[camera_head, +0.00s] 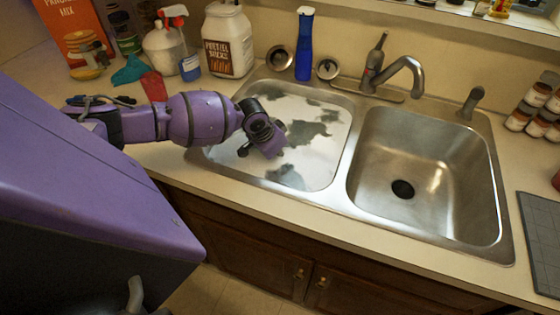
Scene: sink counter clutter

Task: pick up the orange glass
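A small red-orange cup-shaped thing (153,86), the closest match to the orange glass, is on the counter at the upper left, just behind my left arm. It seems tilted or lying, and its lower end is close to my arm. My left arm reaches in from the left, and its gripper (265,140) is over the left sink basin, well to the right of the red-orange thing. The fingers are small and partly hidden by the wrist, so I cannot tell whether they are open. My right gripper is not in view.
A teal thing (131,70), a spray bottle (184,50), a large white jar (228,42) and a pancake mix box (72,30) crowd the back left. A blue bottle (304,45) stands behind the sink near the faucet (393,72). The right basin (425,165) is empty.

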